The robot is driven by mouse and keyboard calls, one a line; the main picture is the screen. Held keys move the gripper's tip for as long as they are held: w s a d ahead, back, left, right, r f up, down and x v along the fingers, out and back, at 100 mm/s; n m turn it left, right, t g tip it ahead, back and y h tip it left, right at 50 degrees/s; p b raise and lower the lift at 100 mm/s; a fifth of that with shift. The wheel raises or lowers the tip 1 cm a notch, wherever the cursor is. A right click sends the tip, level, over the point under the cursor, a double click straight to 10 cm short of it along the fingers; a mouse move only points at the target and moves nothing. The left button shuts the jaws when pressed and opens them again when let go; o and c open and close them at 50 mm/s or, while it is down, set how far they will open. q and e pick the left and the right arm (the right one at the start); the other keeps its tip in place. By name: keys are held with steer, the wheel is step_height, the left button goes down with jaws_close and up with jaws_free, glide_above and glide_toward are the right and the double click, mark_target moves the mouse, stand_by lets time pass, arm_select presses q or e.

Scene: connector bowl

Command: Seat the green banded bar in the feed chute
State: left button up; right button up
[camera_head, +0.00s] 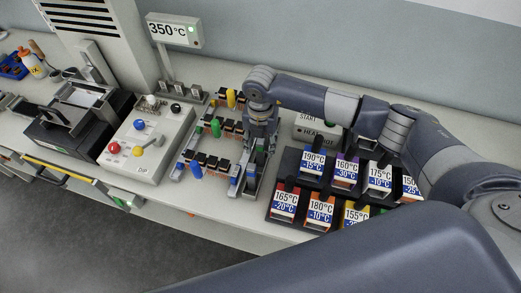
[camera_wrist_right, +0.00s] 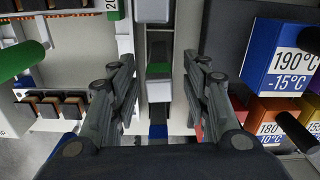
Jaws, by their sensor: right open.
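My right gripper (camera_head: 257,150) points down over a narrow grey track (camera_head: 237,190), which looks like the feed chute. In the right wrist view, the gripper (camera_wrist_right: 160,95) is open, with one finger on each side of the track. A grey bar with a green band (camera_wrist_right: 158,72) lies in line with the track between the fingers, with visible gaps on both sides. A blue-banded piece (camera_wrist_right: 158,131) is nearer the palm. I cannot tell whether the green-banded bar is fully seated. The gripper hides part of the track in the head view. My left gripper is not in view.
Racks of dark orange-ended connectors with upright yellow (camera_head: 231,97), green (camera_head: 215,128) and blue (camera_head: 196,169) cylinders stand left of the track. Temperature-labelled blocks (camera_head: 284,203) fill a dark tray on the right. A control box (camera_head: 148,140) with coloured knobs stands further left.

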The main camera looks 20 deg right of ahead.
steer(key=shift+w, duration=0.1)
jaws_close()
steer(key=shift+r, duration=0.1)
